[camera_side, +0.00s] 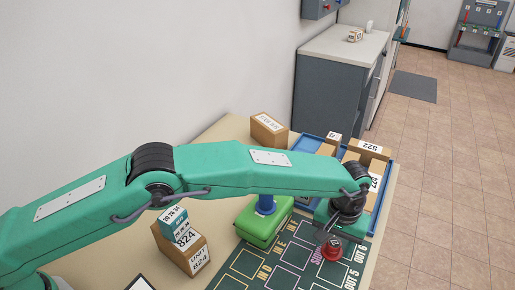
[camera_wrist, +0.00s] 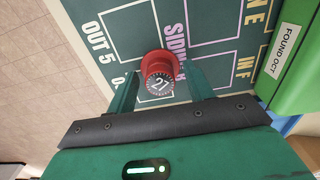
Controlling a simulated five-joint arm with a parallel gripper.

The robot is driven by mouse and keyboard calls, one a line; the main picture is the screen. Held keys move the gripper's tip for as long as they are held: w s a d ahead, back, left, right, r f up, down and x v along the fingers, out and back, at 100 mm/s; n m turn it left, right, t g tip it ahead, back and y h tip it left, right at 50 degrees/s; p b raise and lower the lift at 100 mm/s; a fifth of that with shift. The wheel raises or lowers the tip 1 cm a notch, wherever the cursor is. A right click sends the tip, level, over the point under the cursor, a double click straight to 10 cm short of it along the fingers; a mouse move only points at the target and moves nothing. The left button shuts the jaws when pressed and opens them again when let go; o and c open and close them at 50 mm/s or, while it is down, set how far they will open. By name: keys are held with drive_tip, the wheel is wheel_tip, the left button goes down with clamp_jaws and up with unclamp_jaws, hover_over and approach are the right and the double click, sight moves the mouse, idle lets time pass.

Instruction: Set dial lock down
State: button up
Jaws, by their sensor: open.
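In the side view the dial lock (camera_side: 332,251) shows just below my gripper (camera_side: 329,236). In the wrist view my gripper (camera_wrist: 163,79) is open, with one green finger on each side of the lock and gaps visible between. Whether a finger touches the lock low down is hidden.
A green box (camera_side: 264,222) labelled FOUND OCT stands left of my gripper. Cardboard boxes (camera_side: 187,252) stand at the near left. A blue tray (camera_side: 388,183) with several cartons lies behind my gripper. The mat's front squares look clear.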

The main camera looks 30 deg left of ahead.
sight(334, 242)
wheel_tip(334, 242, up, 12)
idle(0.6)
idle(0.5)
drive_tip(key=w+a+r+t, duration=0.1)
drive_tip(key=w+a+r, duration=0.1)
drive_tip(key=a+r, duration=1.1)
drive_tip(key=s+a+r+t+h, duration=0.1)
drive_tip(key=s+a+r, duration=0.15)
drive_tip(key=a, duration=0.45)
drive_tip(key=s+a+r+t, duration=0.1)
drive_tip(key=s+a+r, duration=0.15)
drive_tip(key=a, duration=0.45)
drive_tip(key=s+a+f+t, duration=0.1)
drive_tip(key=s+a+f, duration=0.2)
drive_tip(key=s+a, duration=0.5)
drive_tip(key=s+a+f+t+y, duration=0.1)
drive_tip(key=s+a+f, duration=0.2)
drive_tip(key=s+a, duration=0.6)
drive_tip(key=s, duration=0.4)
drive_tip(key=shift+s+a+f+t, duration=0.25)
drive_tip(key=shift+f+t, duration=0.05)
